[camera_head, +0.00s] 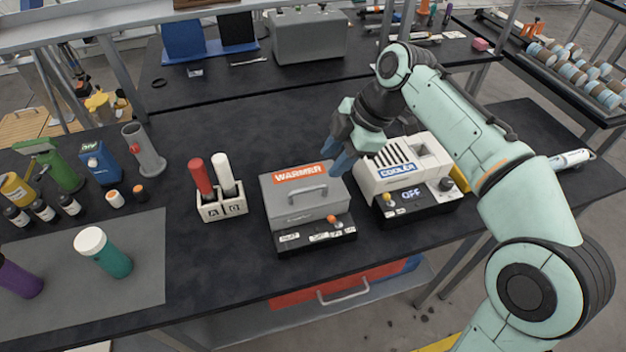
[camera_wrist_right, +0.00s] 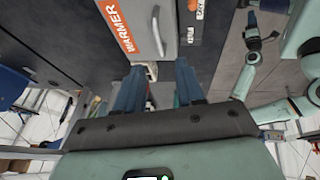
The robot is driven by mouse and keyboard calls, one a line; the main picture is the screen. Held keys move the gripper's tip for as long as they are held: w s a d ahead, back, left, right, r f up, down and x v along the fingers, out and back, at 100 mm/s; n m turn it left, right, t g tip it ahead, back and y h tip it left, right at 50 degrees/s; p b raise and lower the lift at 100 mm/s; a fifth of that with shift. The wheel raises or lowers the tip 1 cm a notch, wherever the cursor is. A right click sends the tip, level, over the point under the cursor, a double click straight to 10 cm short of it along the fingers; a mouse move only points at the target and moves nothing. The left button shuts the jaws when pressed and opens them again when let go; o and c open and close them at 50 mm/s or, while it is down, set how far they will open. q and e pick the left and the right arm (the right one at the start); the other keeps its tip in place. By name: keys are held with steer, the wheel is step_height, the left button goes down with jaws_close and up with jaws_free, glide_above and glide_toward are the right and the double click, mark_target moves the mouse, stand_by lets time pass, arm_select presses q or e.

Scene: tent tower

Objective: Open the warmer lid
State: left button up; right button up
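The warmer (camera_head: 290,211) is a grey box with an orange WARMER label and a bar handle (camera_head: 307,194) on its lid; the lid is shut. In the wrist view its lid (camera_wrist_right: 177,38) and handle (camera_wrist_right: 157,30) show at the top. My right gripper (camera_head: 343,162) is at the warmer's back right corner, beside the cooler. In the wrist view the fingers of my right gripper (camera_wrist_right: 158,85) stand apart, with a small pale part between their tips; I cannot tell whether they touch it. My left gripper is out of the head view; a small arm in the wrist view may be mine.
The white cooler (camera_head: 402,166) stands close to the warmer's right. A white holder (camera_head: 222,208) with a red and a white tube stands to its left. A grey mat (camera_head: 140,285) with bottles lies farther left. The black table is clear behind the warmer.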

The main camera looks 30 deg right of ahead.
mark_target(310, 188)
steer(key=b+x, duration=0.1)
steer(key=x, duration=0.8)
steer(key=shift+w+a+f, duration=0.1)
steer(key=shift+w+f, duration=0.05)
steer(key=shift+w, duration=0.05)
jaws_close()
